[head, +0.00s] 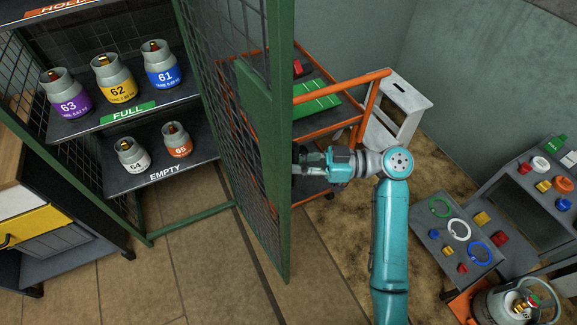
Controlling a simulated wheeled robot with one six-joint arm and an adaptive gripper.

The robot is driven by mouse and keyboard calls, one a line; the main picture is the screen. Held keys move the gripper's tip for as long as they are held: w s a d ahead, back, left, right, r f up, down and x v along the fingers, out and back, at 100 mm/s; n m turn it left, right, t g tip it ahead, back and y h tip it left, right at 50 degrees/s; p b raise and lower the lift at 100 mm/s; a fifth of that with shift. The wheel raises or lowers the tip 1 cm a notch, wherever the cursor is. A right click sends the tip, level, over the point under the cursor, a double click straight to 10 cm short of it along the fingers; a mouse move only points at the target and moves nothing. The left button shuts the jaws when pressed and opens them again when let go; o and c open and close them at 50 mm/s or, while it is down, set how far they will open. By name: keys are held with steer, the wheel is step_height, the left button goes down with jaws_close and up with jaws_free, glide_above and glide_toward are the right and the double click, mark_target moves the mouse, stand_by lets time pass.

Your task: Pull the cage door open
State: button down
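The cage door (279,215) is a green frame with dark wire mesh. It stands swung out at a wide angle from the cage (190,216), leaving the shelves in view. A green plate (252,95) sits on the door near its free edge. My gripper (301,160) is at the right side of the door's free upright, at about mid-height. Its fingertips are close to or against the upright and partly hidden by it. I cannot tell whether they touch it or hold a handle, nor how far apart the fingers are.
Inside the cage, several gas cylinders (114,78) stand on shelves marked FULL and EMPTY. A grey bench (465,275) with coloured rings is at right. Tiled floor (190,270) in front is clear.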

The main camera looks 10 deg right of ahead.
steer(key=shift+d+f, duration=0.1)
steer(key=c, duration=1.1)
jaws_free()
steer(key=shift+c, duration=0.2)
steer(key=s+d, duration=0.2)
steer(key=d, duration=1)
steer(key=shift+a, duration=0.1)
